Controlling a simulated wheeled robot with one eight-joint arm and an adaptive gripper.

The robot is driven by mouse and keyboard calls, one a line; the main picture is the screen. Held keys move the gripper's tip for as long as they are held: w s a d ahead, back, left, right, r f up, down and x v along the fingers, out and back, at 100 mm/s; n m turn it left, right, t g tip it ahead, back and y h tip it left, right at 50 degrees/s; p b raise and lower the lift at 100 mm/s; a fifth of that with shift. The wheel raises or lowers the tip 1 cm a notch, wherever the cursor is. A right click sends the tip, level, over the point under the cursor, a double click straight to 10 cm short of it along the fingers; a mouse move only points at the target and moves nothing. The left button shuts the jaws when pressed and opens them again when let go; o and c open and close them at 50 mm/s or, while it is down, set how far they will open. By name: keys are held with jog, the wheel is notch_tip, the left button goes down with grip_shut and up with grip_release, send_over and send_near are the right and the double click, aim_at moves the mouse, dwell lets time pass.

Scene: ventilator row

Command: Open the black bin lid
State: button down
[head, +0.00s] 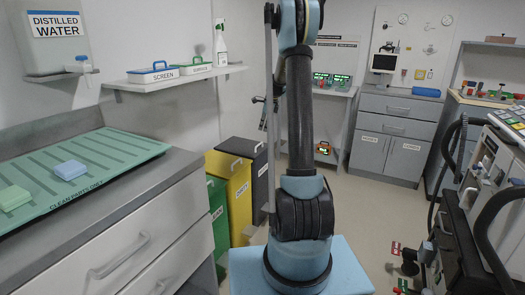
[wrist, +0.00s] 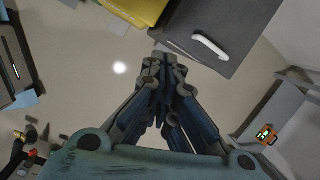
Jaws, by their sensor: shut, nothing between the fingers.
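The black bin (head: 259,175) stands against the wall at the right end of a row of bins in the head view, partly behind my arm. Its lid (head: 240,147) looks closed and has a light handle on top. In the wrist view the dark lid (wrist: 230,22) fills the upper middle, with its white handle (wrist: 210,46) near the lower edge. My gripper (wrist: 167,62) is shut and empty. In the picture its fingertips lie just below and left of the lid, apart from the handle. I cannot make out the gripper clearly in the head view.
A yellow bin (head: 238,190) and a green bin (head: 217,212) stand left of the black one. A grey counter with a green draining mat (head: 95,160) is at the left. Grey cabinets (head: 387,145) stand at the back. Floor (head: 365,210) is clear before them.

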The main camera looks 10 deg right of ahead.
aim_at(259, 153)
jog(key=w+d+f+m, duration=0.3)
jog(key=w+f+m, duration=0.1)
jog(key=w+f, duration=0.45)
jog(key=shift+a+x, duration=0.2)
jog(key=shift+x, duration=2.25)
jog(key=shift+a+x, duration=0.25)
jog(key=shift+x, duration=2.15)
jog(key=shift+w+r, duration=0.15)
